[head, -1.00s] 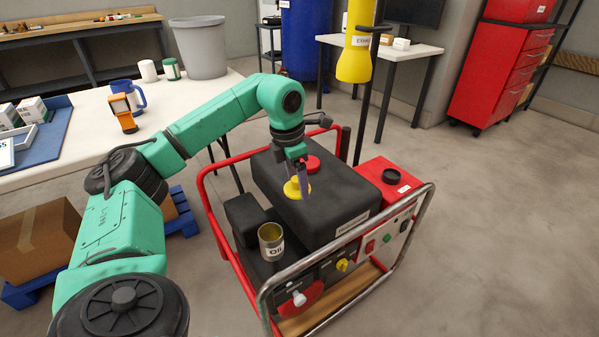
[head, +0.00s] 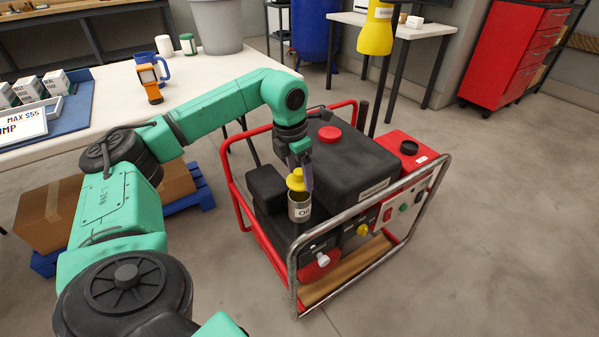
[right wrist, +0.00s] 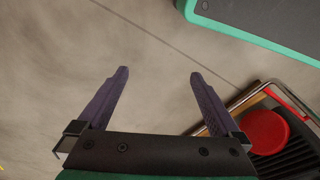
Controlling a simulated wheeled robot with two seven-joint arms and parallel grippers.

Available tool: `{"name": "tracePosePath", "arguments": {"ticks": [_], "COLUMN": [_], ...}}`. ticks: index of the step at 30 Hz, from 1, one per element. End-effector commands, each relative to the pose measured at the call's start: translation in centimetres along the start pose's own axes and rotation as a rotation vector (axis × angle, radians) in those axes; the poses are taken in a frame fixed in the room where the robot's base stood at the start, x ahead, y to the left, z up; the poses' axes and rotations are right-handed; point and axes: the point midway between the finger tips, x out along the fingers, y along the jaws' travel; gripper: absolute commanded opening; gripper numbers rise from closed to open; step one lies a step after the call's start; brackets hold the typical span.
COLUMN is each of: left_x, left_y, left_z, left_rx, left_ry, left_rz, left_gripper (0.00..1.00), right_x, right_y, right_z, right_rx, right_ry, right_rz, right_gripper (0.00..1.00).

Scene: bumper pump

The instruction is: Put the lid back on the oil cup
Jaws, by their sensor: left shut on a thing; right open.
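My right gripper (right wrist: 158,82) shows in the right wrist view, open and empty above the floor. The cup and lid are not in that view.
The generator has a red tube frame (head: 449,177), a black tank with a red cap (head: 329,133) and a red box (head: 399,149). The white table (head: 215,70) holds a blue mug (head: 163,68) and an orange device (head: 149,82). Open floor lies to the right.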

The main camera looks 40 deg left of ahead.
Motion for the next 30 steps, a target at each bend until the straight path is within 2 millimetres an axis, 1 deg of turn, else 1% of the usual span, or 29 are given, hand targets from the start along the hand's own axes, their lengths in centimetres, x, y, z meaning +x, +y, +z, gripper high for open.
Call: {"name": "tracePosePath", "arguments": {"ticks": [1, 5, 9, 15, 20, 30], "left_x": [0.5, 1.1, 2.3, 3.1, 3.2, 3.2], "left_y": [0.0, 0.0, 0.0, 0.0, 0.0, 0.0], "left_z": [-0.1, -0.2, -0.4, -0.5, -0.5, -0.5], "left_rx": [0.0, 0.0, 0.0, 0.0, 0.0, 0.0], "left_ry": [-0.001, -0.001, 0.001, -0.001, -0.001, -0.001], "left_rz": [0.0, 0.0, 0.0, 0.0, 0.0, 0.0], "left_gripper": [0.28, 0.28, 0.28, 0.28, 0.28, 0.28], "right_x": [-0.3, -1.7, -3.3, -5.0, -5.4, -5.4], "right_y": [-0.1, -0.4, -0.7, -0.9, -1.0, -1.0], "right_z": [-0.3, -0.9, -1.5, -1.8, -1.9, -1.9], "right_rx": [-0.001, -0.005, -0.009, -0.013, -0.013, -0.013], "right_ry": [0.004, 0.009, 0.014, 0.017, 0.018, 0.018], "right_rz": [-0.003, -0.01, -0.016, -0.023, -0.024, -0.024], "right_gripper": [1.0, 1.0, 1.0, 1.0, 1.0, 1.0]}}
